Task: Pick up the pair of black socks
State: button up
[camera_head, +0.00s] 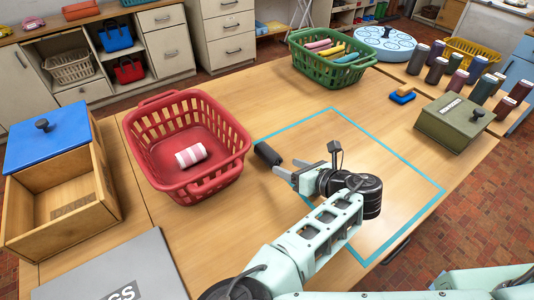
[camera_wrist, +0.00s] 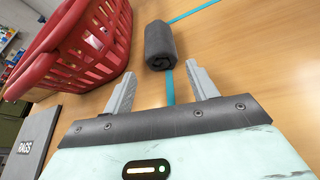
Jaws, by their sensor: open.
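The pair of black socks (camera_head: 267,154) is a dark rolled bundle lying on the table at the left edge of the blue taped outline. In the wrist view the rolled socks (camera_wrist: 160,46) lie just beyond the fingertips, roughly in line with the gap between them. My gripper (camera_head: 286,168) is open and empty, its fingers pointing toward the socks. The two grey fingers of my gripper (camera_wrist: 160,82) also show apart in the wrist view, with the socks not between them.
A red basket (camera_head: 150,165) holding a pink-and-white roll (camera_head: 191,155) stands close left of the socks. An open wooden box (camera_head: 107,178) with a blue lid (camera_head: 60,128) is farther left. A green basket (camera_head: 330,78), a grey-green box (camera_head: 452,118) and several dark cylinders stand at the back right. The taped area is otherwise clear.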

aim_at(277, 161)
jog(key=x, duration=0.1)
jog(key=p+x, duration=0.1)
jog(key=x, duration=0.1)
jog(key=p+x, duration=0.1)
jog(key=shift+w+a+r, duration=0.2)
jog(key=shift+w+a, duration=0.05)
jog(key=shift+a, duration=0.05)
jog(key=shift+w+a+f, duration=0.25)
jog(key=shift+w, duration=0.05)
jog(key=c, duration=0.6)
